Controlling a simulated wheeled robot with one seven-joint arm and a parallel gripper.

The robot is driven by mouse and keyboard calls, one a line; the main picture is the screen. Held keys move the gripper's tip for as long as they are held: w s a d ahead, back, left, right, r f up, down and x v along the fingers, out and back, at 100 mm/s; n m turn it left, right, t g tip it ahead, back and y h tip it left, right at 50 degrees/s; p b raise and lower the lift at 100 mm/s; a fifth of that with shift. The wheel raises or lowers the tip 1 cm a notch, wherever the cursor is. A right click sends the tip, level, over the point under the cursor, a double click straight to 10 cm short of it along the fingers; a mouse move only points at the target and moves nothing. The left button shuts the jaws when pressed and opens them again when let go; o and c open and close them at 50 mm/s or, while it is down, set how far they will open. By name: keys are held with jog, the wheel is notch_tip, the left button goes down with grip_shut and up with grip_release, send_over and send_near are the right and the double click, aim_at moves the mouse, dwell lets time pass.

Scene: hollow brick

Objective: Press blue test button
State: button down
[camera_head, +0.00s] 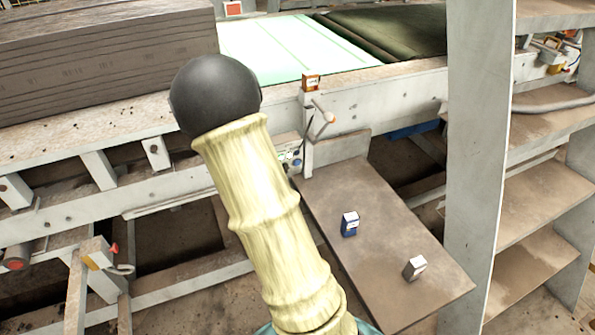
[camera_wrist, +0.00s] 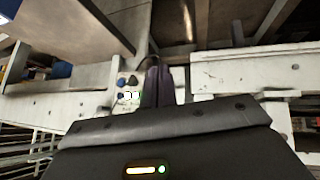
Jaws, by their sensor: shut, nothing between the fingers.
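A small control panel (camera_head: 289,155) with several buttons is fixed to the side of the conveyor frame. A blue button (camera_head: 297,163) shows at its lower right, just right of my arm. In the wrist view the panel (camera_wrist: 126,90) lies left of my fingers, with dark blue round buttons (camera_wrist: 133,80) on it. Their labels are too small to read. My gripper (camera_wrist: 160,82) is shut and empty, its dark fingers pointing toward the frame beside the panel. I cannot tell whether it touches anything. In the head view my arm hides the gripper.
A brown board (camera_head: 385,235) below the panel carries a blue box (camera_head: 349,224) and a grey-white box (camera_head: 415,267). Grey shelving (camera_head: 478,150) stands at right; stacked boards (camera_head: 100,60) lie at left.

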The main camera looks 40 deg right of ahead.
aim_at(297, 163)
jog(key=d+f+n+t+h+b, duration=0.3)
jog(key=d+h+b, duration=0.1)
jog(key=d+h, duration=0.3)
jog(key=d+f+n+t+h+b, duration=0.4)
jog(key=d+h, duration=0.3)
jog(key=d, duration=0.4)
jog(key=shift+d+f+t+b, duration=0.2)
jog(key=shift+t+b, duration=0.1)
jog(key=shift+b, duration=0.25)
jog(key=shift+w, duration=0.15)
jog(key=w+d+b, duration=0.2)
jog(key=w, duration=0.6)
jog(key=shift+w, duration=0.25)
jog(key=shift+w+d+b, duration=0.2)
jog(key=shift+b, duration=0.1)
dwell(0.6)
jog(key=shift+w, duration=0.15)
